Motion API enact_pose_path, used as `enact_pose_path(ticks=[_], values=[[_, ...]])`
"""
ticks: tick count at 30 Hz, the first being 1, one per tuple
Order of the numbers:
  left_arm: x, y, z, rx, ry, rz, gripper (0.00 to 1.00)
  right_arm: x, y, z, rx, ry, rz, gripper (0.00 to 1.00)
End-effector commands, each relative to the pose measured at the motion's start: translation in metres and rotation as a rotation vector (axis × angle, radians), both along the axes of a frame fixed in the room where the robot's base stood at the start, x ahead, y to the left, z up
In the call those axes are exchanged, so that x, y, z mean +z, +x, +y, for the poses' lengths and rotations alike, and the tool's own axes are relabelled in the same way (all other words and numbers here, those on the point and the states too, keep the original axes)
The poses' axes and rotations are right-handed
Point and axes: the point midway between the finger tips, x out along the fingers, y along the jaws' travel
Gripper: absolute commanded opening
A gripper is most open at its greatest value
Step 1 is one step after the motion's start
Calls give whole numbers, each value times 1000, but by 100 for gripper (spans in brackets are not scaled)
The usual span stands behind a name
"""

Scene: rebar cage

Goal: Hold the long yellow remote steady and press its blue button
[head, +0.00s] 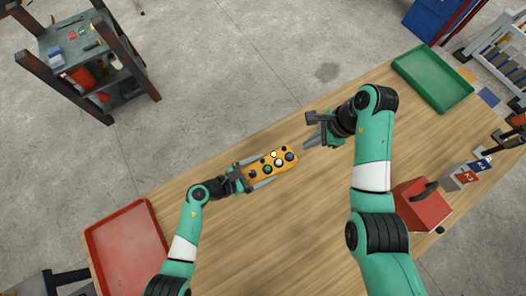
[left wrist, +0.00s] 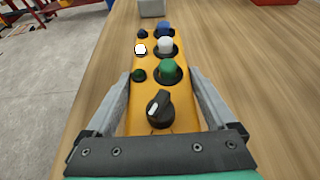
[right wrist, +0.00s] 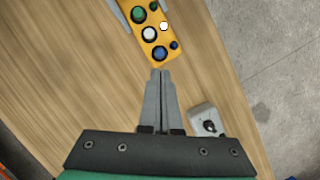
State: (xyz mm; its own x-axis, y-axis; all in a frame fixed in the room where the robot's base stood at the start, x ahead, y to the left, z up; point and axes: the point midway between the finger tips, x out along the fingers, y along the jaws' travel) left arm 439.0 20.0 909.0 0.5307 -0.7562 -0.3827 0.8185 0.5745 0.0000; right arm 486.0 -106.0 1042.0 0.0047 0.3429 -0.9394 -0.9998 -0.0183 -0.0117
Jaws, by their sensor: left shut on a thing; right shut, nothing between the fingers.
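The long yellow remote (head: 259,173) lies near the table's far edge, with several buttons and a black rotary knob (left wrist: 160,110). Its large blue button (head: 289,156) is at the end away from my left gripper; it also shows in the left wrist view (left wrist: 164,27) and right wrist view (right wrist: 159,53). A smaller dark blue button (right wrist: 174,45) sits beside it. My left gripper (head: 262,170) is shut on the remote, one finger along each long side. My right gripper (right wrist: 160,73) is shut and empty, its tips just beyond the remote's blue-button end, apart from the button.
A small grey box (right wrist: 204,119) with a dark top part stands near the table edge by my right gripper. A red tray (head: 128,250) is at the left, a green tray (head: 433,78) at the back right, a red box (head: 420,205) at the right. The table's middle is clear.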

Motion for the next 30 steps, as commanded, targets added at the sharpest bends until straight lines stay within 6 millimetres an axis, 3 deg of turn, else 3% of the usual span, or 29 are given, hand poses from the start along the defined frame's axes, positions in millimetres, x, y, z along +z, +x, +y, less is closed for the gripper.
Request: enact_pose_path(ticks=[11, 18, 23, 27, 30], values=[[1, 0, 0, 0, -2, -1, 2, 2, 7, 2, -10, 12, -32, 0], [1, 0, 0, 0, -2, -1, 2, 42, 42, 23, -41, 137, -371, 0], [1, 1, 0, 1, -1, -1, 2, 49, 26, 32, -59, 231, -556, 0], [1, 0, 0, 0, -2, -1, 2, 29, 0, 32, -64, 248, -558, 0], [1, 0, 0, 0, -2, -1, 2, 20, -5, 31, -68, 246, -536, 0]])
